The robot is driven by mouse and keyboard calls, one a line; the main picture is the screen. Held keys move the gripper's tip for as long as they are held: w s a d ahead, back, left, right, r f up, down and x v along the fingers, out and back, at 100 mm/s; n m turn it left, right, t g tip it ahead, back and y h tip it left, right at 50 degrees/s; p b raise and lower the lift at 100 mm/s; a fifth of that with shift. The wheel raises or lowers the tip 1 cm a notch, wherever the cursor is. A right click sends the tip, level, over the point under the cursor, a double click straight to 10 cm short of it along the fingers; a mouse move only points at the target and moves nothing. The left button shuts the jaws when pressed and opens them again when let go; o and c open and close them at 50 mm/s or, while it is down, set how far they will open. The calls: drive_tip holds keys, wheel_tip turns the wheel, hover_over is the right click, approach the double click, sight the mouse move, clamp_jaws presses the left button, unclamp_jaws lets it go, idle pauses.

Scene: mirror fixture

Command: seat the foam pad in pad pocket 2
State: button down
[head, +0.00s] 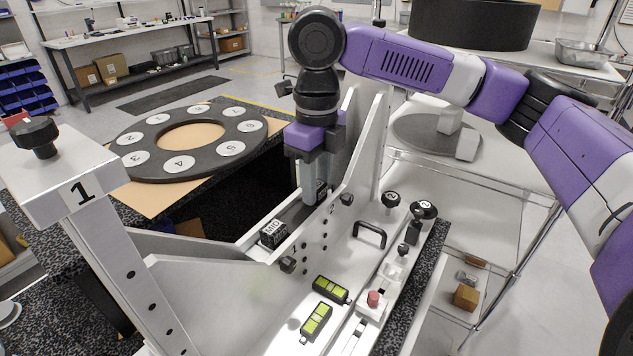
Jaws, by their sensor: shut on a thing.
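My gripper (314,192) points down into the slanted fixture (205,285), behind its near wall and in front of a tall triangular plate. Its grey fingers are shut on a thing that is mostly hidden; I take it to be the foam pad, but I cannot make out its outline. The fingertips are low, over a dark channel beside the near wall. Pad pocket 2 cannot be picked out in this view. I cannot tell whether the held thing touches the fixture. A small dark block marked "MID" (273,233) sits in the channel, lower left of the fingers.
A post (75,180) marked "1" with a black knob rises at left. A dark numbered ring (190,140) lies behind. A wire-shelf cart (460,215) stands right.

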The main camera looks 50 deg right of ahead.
drive_tip(key=shift+f, duration=0.1)
drive_tip(key=c, duration=1)
unclamp_jaws()
wheel_tip(320, 180, up, 12)
drive_tip(key=shift+r, duration=0.15)
